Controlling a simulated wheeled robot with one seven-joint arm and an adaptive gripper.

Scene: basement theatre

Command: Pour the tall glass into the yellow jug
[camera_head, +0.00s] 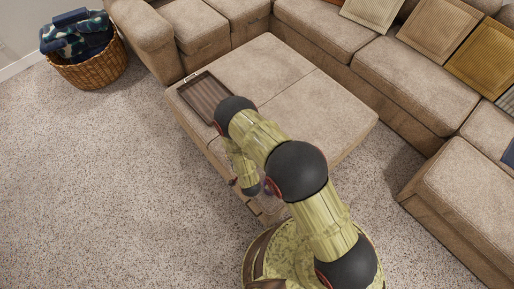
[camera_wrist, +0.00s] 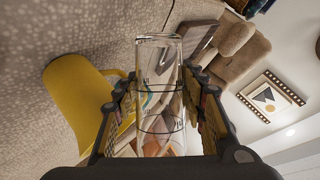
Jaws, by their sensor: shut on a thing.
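In the wrist view, the tall clear glass (camera_wrist: 158,62) stands between the fingers of my gripper (camera_wrist: 162,95), which is shut on it. This view is rolled, with the floor at the left and the wall at the right, so the glass appears well tilted over. Coloured shapes show through the glass; I cannot tell whether it holds liquid. The yellow jug (camera_wrist: 78,95) is just left of the glass, partly behind the left finger. I cannot make out the glass or the jug in the head view, where my arm covers the near end of the ottoman.
A beige ottoman (camera_head: 315,112) carries a dark slatted tray (camera_head: 184,91) at its left side. A sectional sofa (camera_head: 412,82) with cushions runs along the back and right. A wicker basket (camera_head: 96,72) with blankets stands far left. The carpet at left is clear.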

